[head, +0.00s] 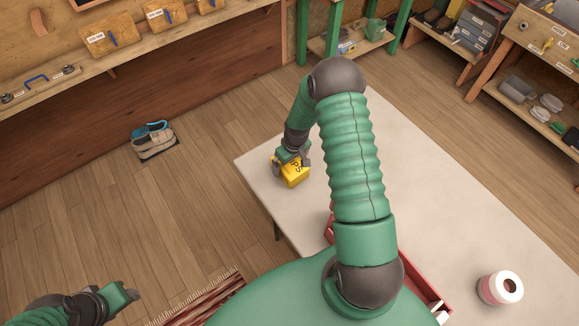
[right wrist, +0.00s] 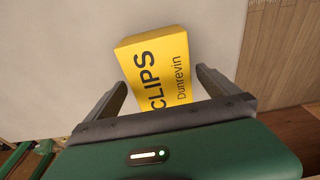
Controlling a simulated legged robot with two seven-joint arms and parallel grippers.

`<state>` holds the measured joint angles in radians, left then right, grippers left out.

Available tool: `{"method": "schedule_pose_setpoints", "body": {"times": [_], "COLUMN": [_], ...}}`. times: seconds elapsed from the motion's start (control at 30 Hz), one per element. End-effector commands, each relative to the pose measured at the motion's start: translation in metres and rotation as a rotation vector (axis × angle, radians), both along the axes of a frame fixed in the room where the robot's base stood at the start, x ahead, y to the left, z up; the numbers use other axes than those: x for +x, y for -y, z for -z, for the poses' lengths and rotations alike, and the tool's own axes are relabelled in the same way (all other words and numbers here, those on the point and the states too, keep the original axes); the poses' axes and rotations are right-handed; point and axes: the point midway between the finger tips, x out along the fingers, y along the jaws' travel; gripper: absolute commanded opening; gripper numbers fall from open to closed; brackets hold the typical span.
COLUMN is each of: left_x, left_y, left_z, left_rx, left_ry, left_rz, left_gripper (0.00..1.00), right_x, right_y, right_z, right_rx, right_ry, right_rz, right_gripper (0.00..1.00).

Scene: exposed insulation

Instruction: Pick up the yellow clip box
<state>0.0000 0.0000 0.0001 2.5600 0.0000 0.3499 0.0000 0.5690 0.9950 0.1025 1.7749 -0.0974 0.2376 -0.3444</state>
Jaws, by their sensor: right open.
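The yellow clip box (head: 292,176), printed "CLIPS" and "Dunrevin", is on the pale table (head: 425,165) near its left corner. In the right wrist view the box (right wrist: 158,62) lies at a slight tilt, with its near end between the two fingers. My right gripper (head: 291,158) is at the box, and its fingers (right wrist: 161,77) stand apart on either side of it. Small gaps seem to show beside the box; contact is hard to judge. My left gripper (head: 122,297) is at the lower left, away from the table; its jaw opening is unclear.
A red tray (head: 331,228) is partly hidden behind my right arm. A wall shelf (head: 130,63) runs along the back left.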

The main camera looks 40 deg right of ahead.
Motion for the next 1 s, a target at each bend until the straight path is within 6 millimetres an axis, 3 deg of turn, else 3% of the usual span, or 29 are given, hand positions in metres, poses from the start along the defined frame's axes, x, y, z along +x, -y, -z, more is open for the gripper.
{"method": "schedule_pose_setpoints", "body": {"times": [0.07, 0.57, 0.83, 1.0], "left_x": [0.0, 0.0, 0.0, 0.0], "left_y": [0.0, 0.0, 0.0, 0.0], "left_z": [0.0, 0.0, 0.0, 0.003], "left_rx": [0.0, 0.0, 0.0, 0.0], "left_ry": [0.0, 0.0, 0.0, 0.0], "left_rz": [0.0, 0.0, 0.0, 0.0], "left_gripper": [0.49, 0.49, 0.49, 0.49], "right_x": [0.0, 0.0, 0.001, 0.001], "right_y": [0.0, 0.0, 0.0, 0.001], "right_z": [0.0, 0.0, -0.001, -0.011], "right_rx": [0.0, 0.001, 0.0, 0.0], "right_ry": [0.0, 0.0, 0.0, 0.002], "right_rz": [0.0, 0.0, 0.0, 0.0], "right_gripper": [0.92, 0.27, 0.24, 0.24]}}
